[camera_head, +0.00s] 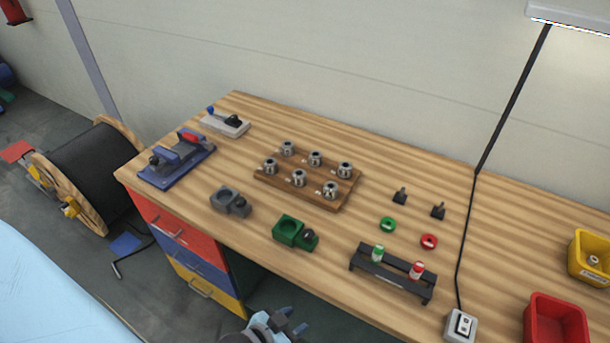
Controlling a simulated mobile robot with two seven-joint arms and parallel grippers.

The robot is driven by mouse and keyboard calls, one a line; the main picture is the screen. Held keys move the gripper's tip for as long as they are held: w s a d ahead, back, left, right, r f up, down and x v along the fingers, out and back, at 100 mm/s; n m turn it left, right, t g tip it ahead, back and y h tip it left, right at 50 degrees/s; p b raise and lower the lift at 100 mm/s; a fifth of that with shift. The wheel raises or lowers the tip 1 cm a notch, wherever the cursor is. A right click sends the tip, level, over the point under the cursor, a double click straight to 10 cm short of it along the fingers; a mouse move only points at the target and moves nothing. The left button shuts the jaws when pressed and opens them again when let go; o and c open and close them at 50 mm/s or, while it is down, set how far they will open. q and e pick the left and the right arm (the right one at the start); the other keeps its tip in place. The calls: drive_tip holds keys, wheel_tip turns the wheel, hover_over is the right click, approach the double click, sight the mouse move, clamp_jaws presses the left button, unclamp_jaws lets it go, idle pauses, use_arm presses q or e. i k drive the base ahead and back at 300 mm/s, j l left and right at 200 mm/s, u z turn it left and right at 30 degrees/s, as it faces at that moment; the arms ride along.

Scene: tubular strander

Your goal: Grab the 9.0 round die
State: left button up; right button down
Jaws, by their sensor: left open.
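Several silvery round dies stand upright in two rows on a wooden board (262,178) in the middle of the workbench. The back row has a left die (287,148), a middle die (315,158) and a right die (345,169). The front row has a left die (269,166), a middle die (298,178) and a right die (330,190). Their size marks are too small to read, so I cannot tell which is the 9.0. My left gripper (292,320) is open and empty at the bottom edge, in front of the bench and well short of the board. My right gripper is not in view.
Between gripper and board stand a green block (288,231) and a grey block (226,199). A black gauge rack (390,277) is to the right. A blue vise-like fixture (176,160) is at left. A black cable (467,220) hangs at right, near a red bin (555,322).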

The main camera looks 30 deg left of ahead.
sight(299, 174)
drive_tip(key=k+j, duration=0.1)
drive_tip(key=j, duration=0.3)
drive_tip(key=k+j, duration=0.1)
drive_tip(key=j, duration=0.25)
drive_tip(key=k+j, duration=0.1)
drive_tip(key=j, duration=0.3)
drive_tip(key=k+j+u, duration=0.1)
drive_tip(key=j, duration=0.3)
drive_tip(key=k+j, duration=0.1)
drive_tip(key=j, duration=0.3)
